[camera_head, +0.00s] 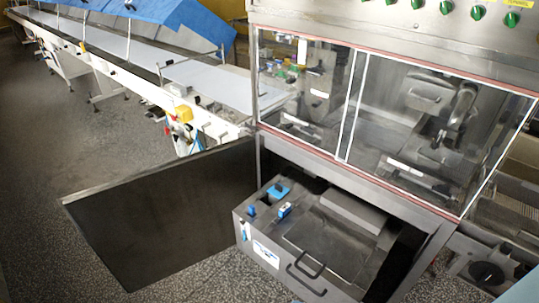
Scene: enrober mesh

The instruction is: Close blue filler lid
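A steel tank (345,243) with a black handle on its lid sits pulled partly out under the machine. On its back left top is a flat blue piece (278,191), which looks like the filler lid, beside a dark area that may be the filler opening. I cannot tell for certain whether this lid is raised or shut. A small blue-and-white fitting (285,210) and a small blue knob (251,211) are in front of it. Neither of my grippers shows in this view.
A dark cabinet door (165,213) stands swung open to the left of the tank. The machine's glazed cabinet (390,125) overhangs the tank. A long conveyor (130,60) with blue covers runs back left. Speckled floor is clear at left.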

